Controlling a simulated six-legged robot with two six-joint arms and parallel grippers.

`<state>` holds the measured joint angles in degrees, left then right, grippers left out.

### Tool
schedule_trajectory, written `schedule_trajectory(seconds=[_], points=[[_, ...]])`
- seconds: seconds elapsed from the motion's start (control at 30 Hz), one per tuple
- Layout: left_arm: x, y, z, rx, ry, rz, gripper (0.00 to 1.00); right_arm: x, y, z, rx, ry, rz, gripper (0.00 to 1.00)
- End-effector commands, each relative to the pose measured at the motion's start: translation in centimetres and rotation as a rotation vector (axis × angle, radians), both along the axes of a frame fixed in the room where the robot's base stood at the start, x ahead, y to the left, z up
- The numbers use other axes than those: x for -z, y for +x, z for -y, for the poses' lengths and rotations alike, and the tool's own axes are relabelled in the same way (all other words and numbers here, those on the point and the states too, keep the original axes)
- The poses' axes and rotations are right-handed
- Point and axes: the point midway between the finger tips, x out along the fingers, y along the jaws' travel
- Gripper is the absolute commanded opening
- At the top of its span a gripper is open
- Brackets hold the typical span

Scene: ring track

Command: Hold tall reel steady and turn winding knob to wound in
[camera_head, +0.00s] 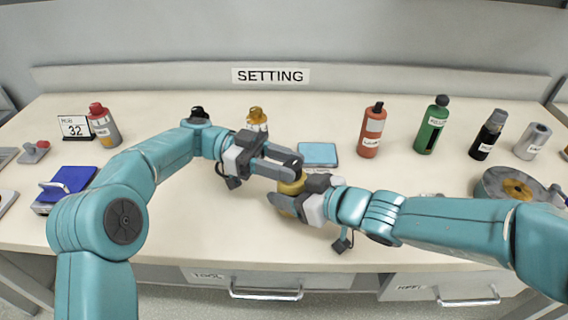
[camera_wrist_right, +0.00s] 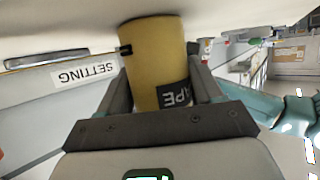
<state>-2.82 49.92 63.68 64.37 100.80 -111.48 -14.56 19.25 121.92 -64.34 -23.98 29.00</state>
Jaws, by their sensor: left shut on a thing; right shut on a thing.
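The tall reel (camera_head: 291,187) is a yellow cylinder standing near the middle of the bench. It also shows in the right wrist view (camera_wrist_right: 153,62), with a dark label reading "TAPE". My right gripper (camera_head: 288,203) is shut on the reel's body from the right, with one finger on each side in the wrist view (camera_wrist_right: 163,90). My left gripper (camera_head: 293,168) is above it, shut at the reel's top, where the winding knob is. The knob itself is hidden by the fingers, so its angle cannot be seen.
A light blue pad (camera_head: 318,154) lies just behind the reel. An orange bottle (camera_head: 372,132), a green bottle (camera_head: 432,127) and a black bottle (camera_head: 488,137) stand at the back right. A grey disc (camera_head: 500,182) lies at the right. The bench front is clear.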

Motion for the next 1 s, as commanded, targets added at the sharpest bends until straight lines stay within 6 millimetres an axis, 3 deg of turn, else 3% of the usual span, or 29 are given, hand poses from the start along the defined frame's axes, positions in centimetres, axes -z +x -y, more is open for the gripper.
schedule_trajectory(seconds=[0.4,0.93,0.97,1.0], points=[[-0.09,0.28,0.22,0.184,-0.003,0.002,0.07,0.1,-0.1,-0.07,-0.004,-0.002,-0.001,0.29],[-0.07,0.15,0.22,0.211,0.001,0.003,0.07,0.13,-0.07,-0.04,-0.002,-0.002,-0.002,0.29],[-0.08,0.15,0.22,0.211,0.001,0.003,0.43,0.13,-0.06,-0.04,-0.002,-0.002,-0.002,0.29],[-0.07,0.15,0.22,0.211,0.001,0.003,0.48,0.13,-0.05,-0.05,-0.002,-0.002,-0.002,0.29]])
